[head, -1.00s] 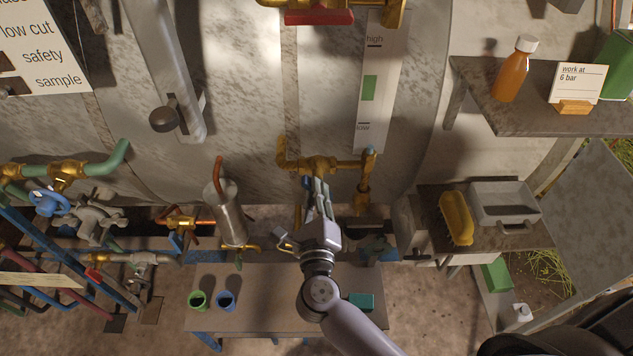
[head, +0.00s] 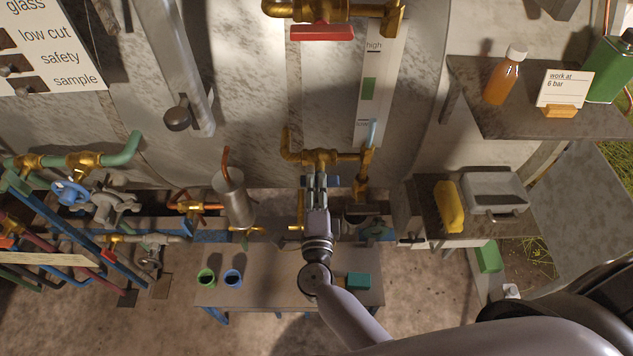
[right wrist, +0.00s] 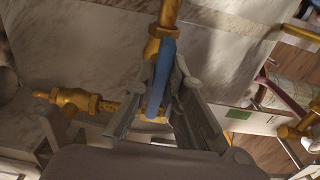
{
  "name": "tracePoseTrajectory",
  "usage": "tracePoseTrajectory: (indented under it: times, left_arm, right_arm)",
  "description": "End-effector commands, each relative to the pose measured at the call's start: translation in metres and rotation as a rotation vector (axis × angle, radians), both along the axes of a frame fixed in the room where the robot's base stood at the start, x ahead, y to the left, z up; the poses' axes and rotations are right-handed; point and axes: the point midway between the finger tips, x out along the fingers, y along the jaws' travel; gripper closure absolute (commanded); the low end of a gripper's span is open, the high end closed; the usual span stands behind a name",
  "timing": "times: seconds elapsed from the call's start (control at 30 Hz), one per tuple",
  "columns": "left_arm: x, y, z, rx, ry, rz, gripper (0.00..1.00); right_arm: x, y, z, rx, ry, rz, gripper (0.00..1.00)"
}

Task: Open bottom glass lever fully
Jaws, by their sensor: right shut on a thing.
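The bottom gauge-glass valve is a brass fitting (head: 322,158) low on the still's front, below the level gauge. Its blue lever (right wrist: 160,80) shows in the right wrist view, running from the brass body (right wrist: 168,14) down between my fingers. My right gripper (head: 317,181) is just below the valve in the head view, its fingers pointing up at it. In the wrist view my right gripper (right wrist: 160,100) is shut on the blue lever, with a finger on each side. The fingers hide most of the lever in the head view. My left gripper is out of view.
Above is another brass valve with a red lever (head: 322,32). A metal cylinder (head: 235,200) and brass pipework stand left. A low table (head: 265,292) with green and blue cups is below. A side shelf (head: 432,215) with a yellow brush (head: 449,206) is right.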

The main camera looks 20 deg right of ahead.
Motion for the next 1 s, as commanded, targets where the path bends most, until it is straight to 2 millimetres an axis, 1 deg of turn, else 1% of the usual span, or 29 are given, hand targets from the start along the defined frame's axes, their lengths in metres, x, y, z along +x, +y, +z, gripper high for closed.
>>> tracePoseTrajectory:
  times: [0.27,0.67,0.7,0.9,1.0]
  left_arm:
    - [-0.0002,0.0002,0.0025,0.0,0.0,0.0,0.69]
    - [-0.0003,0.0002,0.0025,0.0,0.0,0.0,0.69]
    - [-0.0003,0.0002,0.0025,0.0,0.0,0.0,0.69]
    - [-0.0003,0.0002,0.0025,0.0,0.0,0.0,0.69]
    - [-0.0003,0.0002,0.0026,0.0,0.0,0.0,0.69]
  right_arm:
    - [-0.0005,0.001,-0.0018,-0.058,0.02,0.003,1.0]
    - [-0.0008,0.0009,-0.0028,-0.064,0.023,0.003,1.0]
    - [-0.0008,0.0009,-0.0028,-0.064,0.023,0.003,0.87]
    - [-0.0006,0.0006,-0.0023,-0.062,0.021,0.002,0.73]
    - [-0.0004,0.0005,-0.0018,-0.061,0.02,0.001,0.69]
